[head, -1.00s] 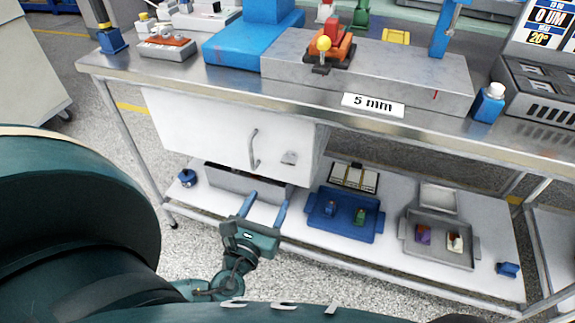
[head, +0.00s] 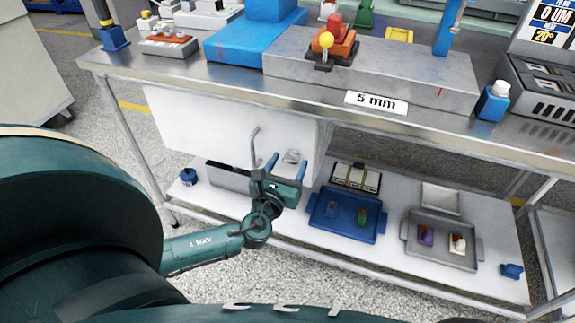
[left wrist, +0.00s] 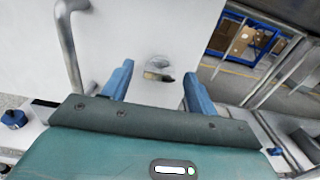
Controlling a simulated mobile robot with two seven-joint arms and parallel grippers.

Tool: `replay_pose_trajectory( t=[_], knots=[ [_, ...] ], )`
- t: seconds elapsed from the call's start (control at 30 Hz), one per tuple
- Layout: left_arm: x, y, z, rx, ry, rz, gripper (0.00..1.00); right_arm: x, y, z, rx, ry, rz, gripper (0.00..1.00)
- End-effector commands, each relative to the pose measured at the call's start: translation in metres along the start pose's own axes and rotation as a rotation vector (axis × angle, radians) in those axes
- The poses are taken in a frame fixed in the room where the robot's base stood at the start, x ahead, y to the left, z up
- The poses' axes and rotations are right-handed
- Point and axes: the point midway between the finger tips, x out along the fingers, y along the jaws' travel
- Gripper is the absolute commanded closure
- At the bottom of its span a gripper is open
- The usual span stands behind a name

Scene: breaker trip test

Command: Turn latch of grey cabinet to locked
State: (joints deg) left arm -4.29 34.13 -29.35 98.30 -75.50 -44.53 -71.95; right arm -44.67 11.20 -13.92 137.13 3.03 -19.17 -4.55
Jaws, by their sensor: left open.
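The grey cabinet (head: 200,118) hangs under the workbench, with a pale front and a curved bar handle (head: 254,146). Its small latch (head: 291,156) sits right of the handle. In the left wrist view the latch (left wrist: 159,68) lies ahead, between the blue fingers and beyond their tips. My left gripper (head: 287,164) is open and empty, in front of the cabinet's lower right part. I cannot tell from the blurred latch which way it is set. My right gripper is not in view.
A blue tray (head: 345,233) and a grey tray (head: 440,256) with small parts stand on the lower shelf, right of my gripper. The bench top's front edge (head: 300,98) overhangs the cabinet. The floor in front is clear.

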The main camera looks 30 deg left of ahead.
Motion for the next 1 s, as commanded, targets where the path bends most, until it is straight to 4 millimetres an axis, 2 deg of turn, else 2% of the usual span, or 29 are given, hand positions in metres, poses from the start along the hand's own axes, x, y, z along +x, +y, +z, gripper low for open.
replay_pose_trajectory(
  t=[0.07,0.6,1.0],
  knots=[
    [-0.0002,-0.0001,0.0,0.0,0.0,0.0,0.42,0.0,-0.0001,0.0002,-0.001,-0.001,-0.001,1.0],
    [-0.0004,0.0,0.0,-0.001,0.0,0.0,0.86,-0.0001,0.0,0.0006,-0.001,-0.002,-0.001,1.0],
    [-0.0003,-0.0001,-0.0014,-0.08,0.0,0.001,0.86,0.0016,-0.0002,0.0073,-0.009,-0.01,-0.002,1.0]
  ],
)
